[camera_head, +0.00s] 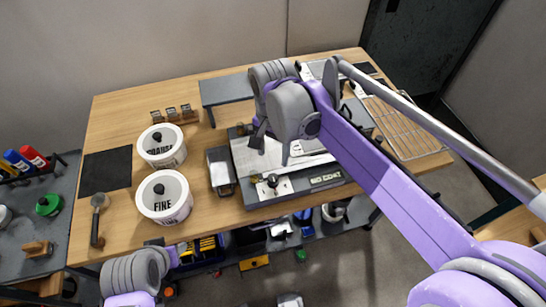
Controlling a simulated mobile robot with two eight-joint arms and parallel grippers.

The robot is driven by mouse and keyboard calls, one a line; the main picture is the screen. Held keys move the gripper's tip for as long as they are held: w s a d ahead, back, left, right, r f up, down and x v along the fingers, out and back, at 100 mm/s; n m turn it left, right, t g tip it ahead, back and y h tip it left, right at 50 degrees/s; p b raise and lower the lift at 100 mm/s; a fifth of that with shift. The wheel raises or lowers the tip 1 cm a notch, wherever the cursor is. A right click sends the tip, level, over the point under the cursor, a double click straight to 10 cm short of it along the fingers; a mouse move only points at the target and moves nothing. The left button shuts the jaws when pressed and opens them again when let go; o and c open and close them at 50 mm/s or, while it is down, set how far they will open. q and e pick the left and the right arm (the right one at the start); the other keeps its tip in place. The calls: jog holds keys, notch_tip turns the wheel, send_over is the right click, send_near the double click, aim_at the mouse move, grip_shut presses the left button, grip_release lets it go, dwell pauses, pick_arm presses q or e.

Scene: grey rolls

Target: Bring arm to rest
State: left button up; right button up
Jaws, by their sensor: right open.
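My right arm, purple and grey, reaches in from the right over the wooden table (205,92). Its gripper (270,147) points down above a grey work plate (243,160) and is open, with nothing seen between its fingers. The wrist hides part of the gripper and the plate. Only grey and purple links of my left arm show at the bottom left, in front of the table's front edge; its gripper is out of sight.
Two white tubs, one marked FINE (164,197) and the other (162,146) partly legible, stand left of the plate. A wire rack (405,125) lies at the right. A grey shelf (226,90) stands behind. A side bench (30,225) holds bottles.

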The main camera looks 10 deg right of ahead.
dwell(0.5)
jog(key=s+d+f+n+t, duration=0.2)
jog(key=s+d+f+n, duration=0.1)
jog(key=s, duration=0.4)
jog(key=s+d+f+n+t+p, duration=0.1)
jog(key=s+d+f+n+t, duration=0.2)
jog(key=s, duration=0.4)
jog(key=d+f+n, duration=0.1)
jog(key=n, duration=0.1)
jog(key=shift+s+f+n, duration=0.15)
jog(key=shift+s+n, duration=0.05)
jog(key=shift+n, duration=0.1)
